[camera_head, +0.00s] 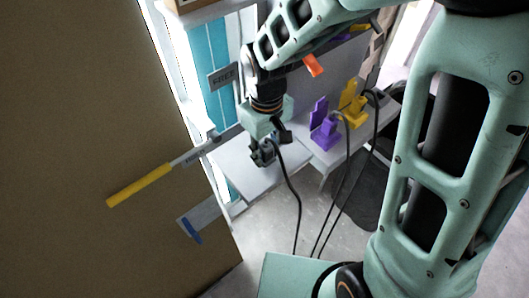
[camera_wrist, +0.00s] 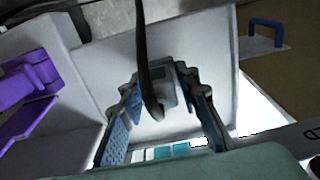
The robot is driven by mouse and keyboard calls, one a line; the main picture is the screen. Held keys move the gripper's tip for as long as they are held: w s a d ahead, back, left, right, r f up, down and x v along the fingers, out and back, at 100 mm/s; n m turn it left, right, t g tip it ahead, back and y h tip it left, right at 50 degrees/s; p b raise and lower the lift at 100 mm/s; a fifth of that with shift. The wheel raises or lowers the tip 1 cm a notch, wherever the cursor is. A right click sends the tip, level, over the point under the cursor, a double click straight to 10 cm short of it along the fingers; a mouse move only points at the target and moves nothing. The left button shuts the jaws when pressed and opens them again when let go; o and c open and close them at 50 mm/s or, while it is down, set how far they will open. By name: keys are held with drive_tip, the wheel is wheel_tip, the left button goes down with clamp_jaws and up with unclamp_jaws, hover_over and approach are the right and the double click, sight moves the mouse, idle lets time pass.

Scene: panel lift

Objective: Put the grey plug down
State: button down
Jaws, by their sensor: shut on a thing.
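My gripper (camera_head: 264,154) points down over the near end of a pale grey shelf (camera_head: 235,170). It is shut on the grey plug (camera_wrist: 162,88), which sits between the two blue-padded fingers in the wrist view (camera_wrist: 160,90). A black cable (camera_wrist: 144,60) runs from the plug across the wrist view; in the head view it hangs down to the floor. The pale surface lies behind the plug in the wrist view. I cannot tell whether the plug touches it. In the head view the plug is mostly hidden by the fingers.
A purple plug (camera_head: 325,133) and a yellow plug (camera_head: 353,108) stand on the shelf to the right, with black cables hanging down. A yellow-ended lever (camera_head: 140,185) and a blue handle (camera_head: 190,230) stick out at the left. A large brown panel (camera_head: 70,100) fills the left side.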

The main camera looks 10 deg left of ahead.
drive_tip(key=shift+f, duration=0.2)
drive_tip(key=c, duration=1.5)
unclamp_jaws()
drive_tip(key=shift+o, duration=0.2)
drive_tip(key=shift+r, duration=0.1)
wheel_tip(320, 180, up, 12)
drive_tip(key=shift+r+p, duration=0.15)
drive_tip(key=shift+p, duration=0.2)
